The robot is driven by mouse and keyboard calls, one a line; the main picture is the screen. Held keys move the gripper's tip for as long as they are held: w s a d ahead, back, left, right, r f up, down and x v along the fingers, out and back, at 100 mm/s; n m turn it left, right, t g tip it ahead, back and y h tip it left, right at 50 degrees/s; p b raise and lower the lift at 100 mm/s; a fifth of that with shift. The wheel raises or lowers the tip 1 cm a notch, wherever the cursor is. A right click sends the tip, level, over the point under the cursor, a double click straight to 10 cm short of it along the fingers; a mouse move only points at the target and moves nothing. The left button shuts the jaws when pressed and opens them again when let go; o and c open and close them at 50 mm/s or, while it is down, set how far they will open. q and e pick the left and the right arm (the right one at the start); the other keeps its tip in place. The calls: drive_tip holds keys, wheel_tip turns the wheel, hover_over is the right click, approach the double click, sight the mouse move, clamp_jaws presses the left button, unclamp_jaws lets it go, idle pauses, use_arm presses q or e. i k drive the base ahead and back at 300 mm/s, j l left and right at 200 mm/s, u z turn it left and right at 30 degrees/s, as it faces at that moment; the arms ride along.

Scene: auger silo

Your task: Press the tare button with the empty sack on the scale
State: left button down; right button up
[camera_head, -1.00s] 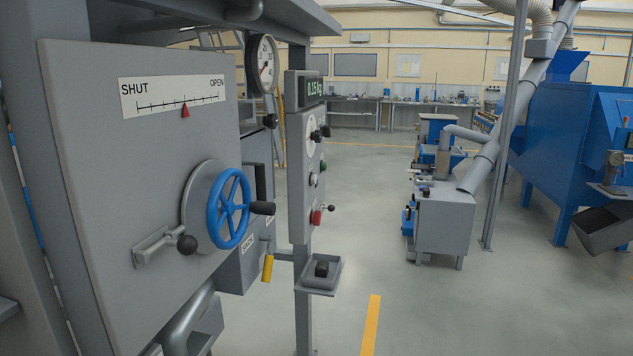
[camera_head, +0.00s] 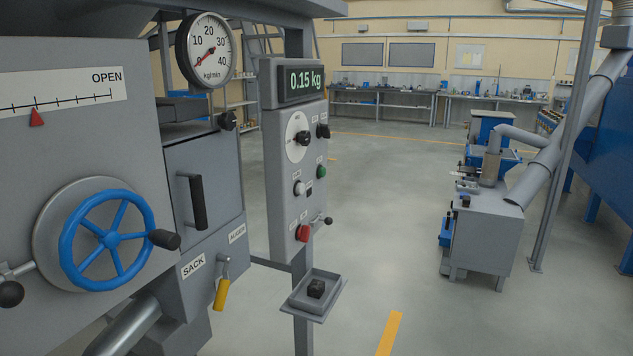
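The control panel (camera_head: 285,220) stands on a post right of the grey machine, and its display (camera_head: 301,81) reads 0.15 kg. The panel carries a white button (camera_head: 298,188), a green button (camera_head: 321,171), a red button (camera_head: 304,233) and black knobs. Their small labels are too small to read, so I cannot tell which control is the tare button. A SACK label (camera_head: 194,266) is on the machine's lower box, beside a lever with a yellow grip (camera_head: 221,294). I cannot see the sack or the scale platform. Neither of my grippers is in view.
A blue handwheel (camera_head: 108,241) projects from the machine at left, under a SHUT–OPEN scale plate (camera_head: 70,92). A round kg/min dial (camera_head: 208,51) reads near zero. A small tray (camera_head: 317,293) with a black block juts out below the panel.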

sight(299, 187)
drive_tip(key=i+l+u, duration=0.1)
drive_tip(key=l, duration=0.25)
drive_tip(key=i+l, duration=0.2)
drive_tip(key=l, duration=0.2)
drive_tip(key=i+l+u, duration=0.15)
drive_tip(key=l, duration=0.25)
drive_tip(key=i+l, duration=0.1)
drive_tip(key=l, duration=0.3)
drive_tip(key=i+l+u, duration=0.15)
drive_tip(key=l, duration=0.25)
drive_tip(key=i+l+u, duration=0.1)
drive_tip(key=l, duration=0.3)
